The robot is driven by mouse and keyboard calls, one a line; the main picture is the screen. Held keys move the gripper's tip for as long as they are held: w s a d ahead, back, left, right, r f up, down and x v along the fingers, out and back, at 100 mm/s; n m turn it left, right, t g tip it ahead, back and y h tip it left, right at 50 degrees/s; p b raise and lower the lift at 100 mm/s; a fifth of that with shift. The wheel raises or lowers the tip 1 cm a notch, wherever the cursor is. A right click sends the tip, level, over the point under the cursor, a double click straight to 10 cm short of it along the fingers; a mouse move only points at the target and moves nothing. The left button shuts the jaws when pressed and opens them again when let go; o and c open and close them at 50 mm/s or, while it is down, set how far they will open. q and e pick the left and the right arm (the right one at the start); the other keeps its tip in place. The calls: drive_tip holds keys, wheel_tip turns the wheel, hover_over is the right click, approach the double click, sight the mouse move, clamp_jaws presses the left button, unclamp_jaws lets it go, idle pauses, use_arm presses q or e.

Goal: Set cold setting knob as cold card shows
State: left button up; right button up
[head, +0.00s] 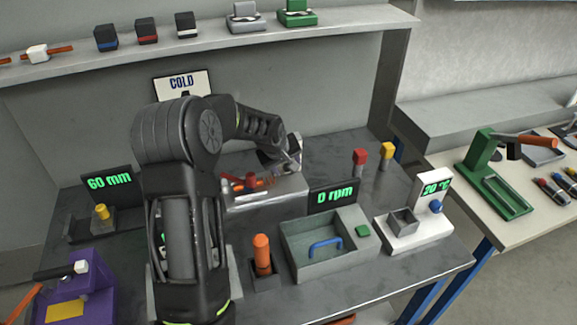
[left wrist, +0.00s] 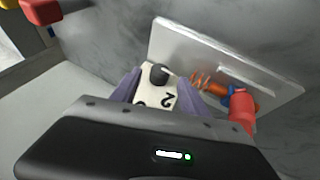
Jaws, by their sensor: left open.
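The cold card (head: 182,83) is propped against the back wall in the head view. It reads COLD, and its lower part is hidden behind my left arm. In the left wrist view a dark round knob (left wrist: 158,74) sits on a white dial plate (left wrist: 154,97) with black digits; a 2 is legible. My left gripper (left wrist: 156,80) is open, its purple fingers on either side of the knob and plate; contact cannot be told. In the head view the left gripper (head: 286,157) is partly hidden over the back of the table. My right gripper is not in view.
A grey block (head: 290,192) with an orange coil and red part stands near the left gripper. A 0 rpm display (head: 333,196), a grey bin (head: 308,265) and a white 20 °C unit (head: 408,235) stand to the right. A shelf (head: 210,45) runs above.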

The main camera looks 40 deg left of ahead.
use_arm(q)
drive_tip(key=shift+x, duration=1.55)
drive_tip(key=shift+c, duration=0.4)
clamp_jaws()
